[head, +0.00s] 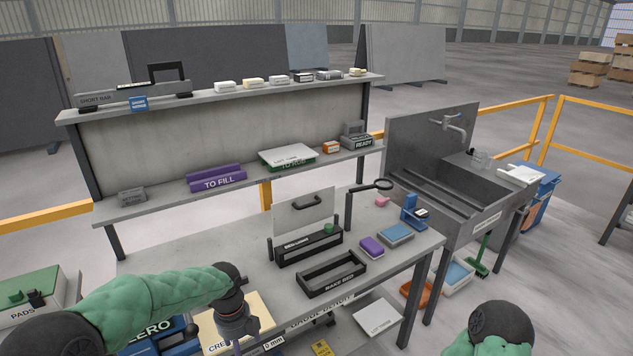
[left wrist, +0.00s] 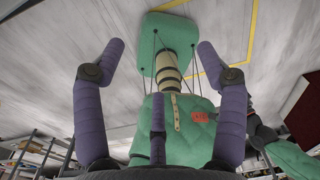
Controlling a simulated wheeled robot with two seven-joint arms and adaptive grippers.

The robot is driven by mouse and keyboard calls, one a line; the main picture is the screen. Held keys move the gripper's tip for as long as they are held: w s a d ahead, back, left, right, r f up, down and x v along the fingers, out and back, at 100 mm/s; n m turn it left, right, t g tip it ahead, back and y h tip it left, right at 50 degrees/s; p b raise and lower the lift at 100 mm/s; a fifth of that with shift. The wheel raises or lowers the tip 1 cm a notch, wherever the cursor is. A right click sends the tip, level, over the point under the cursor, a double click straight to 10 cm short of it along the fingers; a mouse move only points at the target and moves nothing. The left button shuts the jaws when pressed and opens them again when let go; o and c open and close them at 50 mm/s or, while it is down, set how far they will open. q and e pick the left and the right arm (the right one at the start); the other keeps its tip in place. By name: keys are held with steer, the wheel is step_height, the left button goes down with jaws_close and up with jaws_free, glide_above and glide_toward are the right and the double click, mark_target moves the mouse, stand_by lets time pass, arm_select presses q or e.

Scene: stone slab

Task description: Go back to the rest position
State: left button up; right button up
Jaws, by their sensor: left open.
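My left arm reaches in from the left in the head view. Its wrist and gripper (head: 237,340) point down at the front edge of the bench, and the fingers are mostly cut off by the bottom of the picture. In the left wrist view the purple fingers of my left gripper (left wrist: 160,52) are spread wide with nothing held between them. Behind them is my own green body. Of my right arm only a green sleeve and dark joint show at the bottom right of the head view; its gripper is out of view.
The bench holds a black "MAKE BED" tray (head: 331,276), a purple block (head: 371,247) and a blue block (head: 396,233). A two-level shelf (head: 232,82) stands behind. A sink (head: 452,210) is at right. A cream board (head: 250,307) lies beside my left wrist.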

arm_select(q)
steer(key=s+d+f+n+h, duration=0.2)
steer(key=s+d+f+n, duration=0.2)
steer(key=f+n, duration=0.4)
steer(key=s+d+f+n+h, duration=0.1)
steer(key=s+d+f+n, duration=0.35)
steer(key=f, duration=0.65)
steer(key=s+f+n+b, duration=0.1)
steer(key=s+f+n, duration=0.7)
steer(key=s+n, duration=0.5)
steer(key=n, duration=0.5)
steer(key=shift+s+d+f+h, duration=0.15)
steer(key=shift+d+f+h, duration=0.1)
steer(key=shift+h, duration=0.05)
